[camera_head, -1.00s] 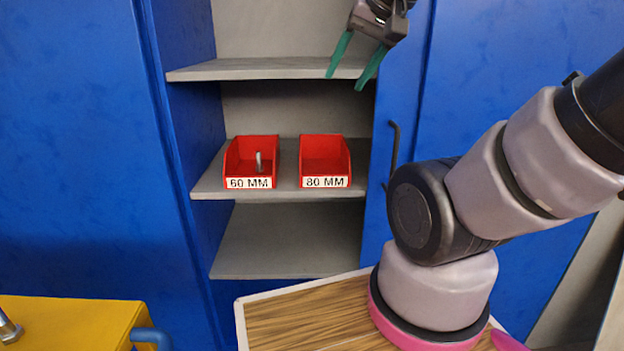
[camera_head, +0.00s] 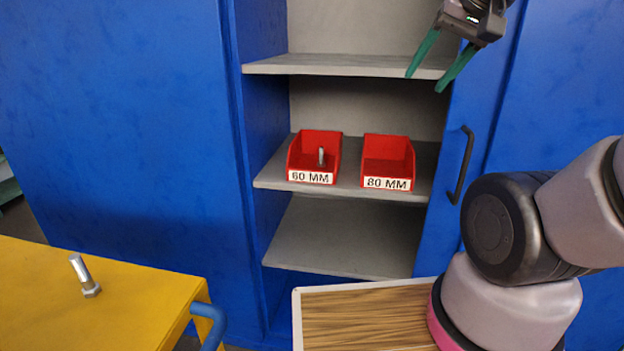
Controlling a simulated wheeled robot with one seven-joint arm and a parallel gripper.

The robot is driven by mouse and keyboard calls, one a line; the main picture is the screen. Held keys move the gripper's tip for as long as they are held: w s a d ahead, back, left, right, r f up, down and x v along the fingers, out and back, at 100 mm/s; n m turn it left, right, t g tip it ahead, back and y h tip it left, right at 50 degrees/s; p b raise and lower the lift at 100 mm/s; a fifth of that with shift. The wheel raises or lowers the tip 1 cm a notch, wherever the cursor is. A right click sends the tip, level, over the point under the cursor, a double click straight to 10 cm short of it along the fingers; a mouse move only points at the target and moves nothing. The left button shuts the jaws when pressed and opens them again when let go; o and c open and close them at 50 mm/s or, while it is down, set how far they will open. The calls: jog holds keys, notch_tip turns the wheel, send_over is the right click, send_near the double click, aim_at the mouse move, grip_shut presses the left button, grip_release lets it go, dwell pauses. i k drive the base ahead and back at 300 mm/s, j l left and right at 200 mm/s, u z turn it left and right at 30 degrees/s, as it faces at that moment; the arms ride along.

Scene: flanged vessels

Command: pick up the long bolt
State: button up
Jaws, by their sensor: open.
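A silver bolt (camera_head: 84,275) stands on its head, tilted in the picture, on the yellow table top at the lower left. Another silver bolt (camera_head: 321,156) stands in the red bin labelled 60 MM (camera_head: 303,150); its lower end is hidden by the bin's front. The red bin labelled 80 MM (camera_head: 387,160) looks empty. My gripper (camera_head: 424,82) is at the upper right in front of the cabinet, its green fingers open and pointing down with nothing between them. It is apart from both bolts and higher than the bins in the picture.
The blue cabinet has grey shelves (camera_head: 345,64); the shelf under the bins (camera_head: 310,235) is bare. The yellow table (camera_head: 130,318) has a blue handle (camera_head: 210,322) at its right corner. A wood-grain surface (camera_head: 365,320) is at the bottom middle. A black door handle (camera_head: 461,165) sticks out.

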aim_at(91, 287)
jog(key=l+u, duration=0.15)
jog(key=u, duration=0.35)
jog(key=l+u, duration=0.1)
jog(key=u, duration=0.4)
jog(key=k+l+u, duration=0.1)
jog(key=u, duration=0.4)
jog(key=k+u, duration=0.1)
jog(key=u, duration=0.4)
